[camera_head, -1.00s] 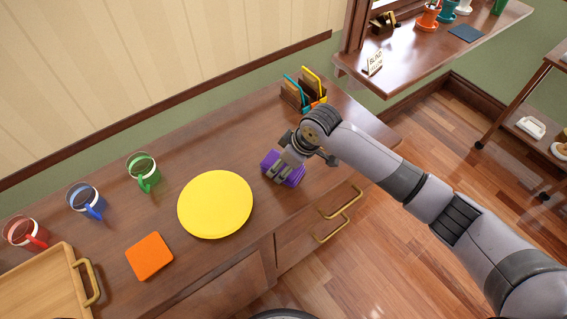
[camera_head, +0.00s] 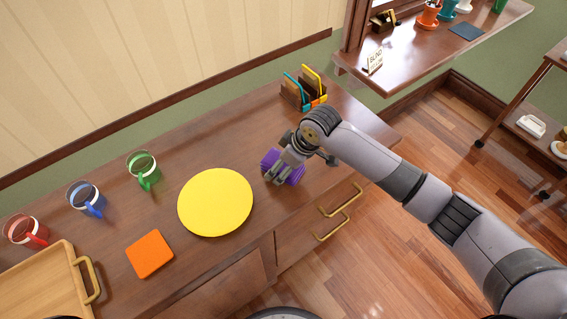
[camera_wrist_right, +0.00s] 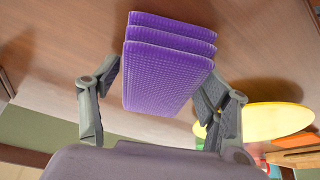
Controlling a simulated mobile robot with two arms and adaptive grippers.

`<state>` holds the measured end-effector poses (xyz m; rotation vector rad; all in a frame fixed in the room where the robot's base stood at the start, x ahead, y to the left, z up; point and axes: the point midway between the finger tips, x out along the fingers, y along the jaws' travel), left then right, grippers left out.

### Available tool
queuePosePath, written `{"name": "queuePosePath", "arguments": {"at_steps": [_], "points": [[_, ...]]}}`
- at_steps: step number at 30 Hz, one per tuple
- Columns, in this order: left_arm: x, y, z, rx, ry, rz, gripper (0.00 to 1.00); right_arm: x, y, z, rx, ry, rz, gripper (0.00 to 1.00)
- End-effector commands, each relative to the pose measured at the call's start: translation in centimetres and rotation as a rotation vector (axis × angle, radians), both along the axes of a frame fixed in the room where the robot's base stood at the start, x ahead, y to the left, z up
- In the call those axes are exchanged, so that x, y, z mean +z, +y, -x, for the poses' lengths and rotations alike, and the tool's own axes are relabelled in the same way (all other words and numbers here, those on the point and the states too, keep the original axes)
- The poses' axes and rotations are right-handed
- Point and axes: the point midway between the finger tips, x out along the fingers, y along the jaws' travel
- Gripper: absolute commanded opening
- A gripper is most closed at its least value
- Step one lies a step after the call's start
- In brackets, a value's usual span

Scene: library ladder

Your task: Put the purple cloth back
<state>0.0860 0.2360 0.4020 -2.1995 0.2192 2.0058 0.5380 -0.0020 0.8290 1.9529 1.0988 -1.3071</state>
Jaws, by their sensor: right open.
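The purple cloth (camera_head: 270,160) is a folded, layered block on the brown wooden counter (camera_head: 225,140), right of the yellow round mat. My right gripper (camera_head: 281,178) is over it and hides part of it. In the right wrist view the purple cloth (camera_wrist_right: 168,62) lies between the two open fingers of my right gripper (camera_wrist_right: 155,112). A gap shows on the left finger's side; the right finger is close to the cloth, and I cannot tell whether it touches. My left gripper is not in view.
The yellow round mat (camera_head: 215,202) and an orange square (camera_head: 150,254) lie left on the counter. Red, blue and green mugs (camera_head: 143,168) stand along the back. A wooden tray (camera_head: 82,262) is at far left.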

Motion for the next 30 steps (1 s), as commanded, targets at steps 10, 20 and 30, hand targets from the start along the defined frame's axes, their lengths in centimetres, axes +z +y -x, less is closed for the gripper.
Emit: {"name": "queuePosePath", "arguments": {"at_steps": [10, 20, 30], "points": [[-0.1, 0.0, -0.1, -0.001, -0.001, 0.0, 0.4, 5.1, -1.5, 0.7, -0.001, -0.007, -0.003, 0.69], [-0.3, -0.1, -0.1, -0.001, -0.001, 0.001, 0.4, 10.7, -3.5, 2.0, 0.0, -0.003, -0.003, 0.69], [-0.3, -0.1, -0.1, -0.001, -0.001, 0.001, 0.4, 11.9, -3.9, 2.3, 0.0, -0.001, -0.002, 0.69]]}}
